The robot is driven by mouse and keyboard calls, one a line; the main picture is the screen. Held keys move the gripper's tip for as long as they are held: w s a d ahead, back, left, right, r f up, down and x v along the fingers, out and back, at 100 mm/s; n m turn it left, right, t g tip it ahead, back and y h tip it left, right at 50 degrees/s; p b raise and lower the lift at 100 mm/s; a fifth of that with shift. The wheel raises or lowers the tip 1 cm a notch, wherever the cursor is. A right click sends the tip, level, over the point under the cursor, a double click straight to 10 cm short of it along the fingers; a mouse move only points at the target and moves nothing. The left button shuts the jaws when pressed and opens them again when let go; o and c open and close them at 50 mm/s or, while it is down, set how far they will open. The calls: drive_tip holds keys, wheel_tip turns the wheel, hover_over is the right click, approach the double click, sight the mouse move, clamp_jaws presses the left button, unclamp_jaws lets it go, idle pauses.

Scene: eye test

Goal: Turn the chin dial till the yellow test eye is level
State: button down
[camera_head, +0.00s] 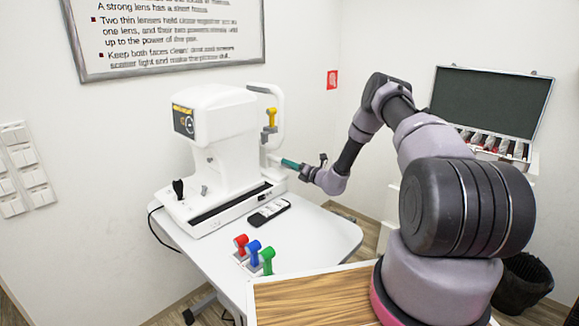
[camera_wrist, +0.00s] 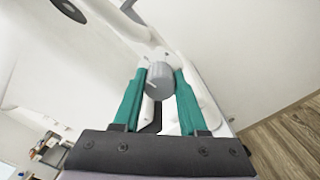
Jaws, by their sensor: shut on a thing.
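The white eye-test machine (camera_head: 220,130) stands on the white table. The yellow test eye (camera_head: 271,117) sits on the head-rest frame at the machine's right side; I cannot tell whether it is level. My gripper (camera_head: 286,162) reaches in from the right, just below the yellow test eye. In the wrist view my gripper (camera_wrist: 159,82) has its two teal fingers shut on the grey, round chin dial (camera_wrist: 160,77), one finger on each side. In the head view the dial is hidden by the fingers.
Red (camera_head: 241,241), blue (camera_head: 254,251) and green (camera_head: 267,260) test eyes stand at the table's front. A dark handheld device (camera_head: 268,212) lies beside the machine base. An open case (camera_head: 492,105) stands at the back right. A dark bin (camera_head: 523,283) is at the lower right.

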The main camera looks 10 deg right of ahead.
drive_tip(key=shift+m, duration=0.7)
drive_tip(key=shift+f, duration=0.1)
drive_tip(key=shift+c, duration=2.2)
unclamp_jaws()
drive_tip(key=v, duration=1.1)
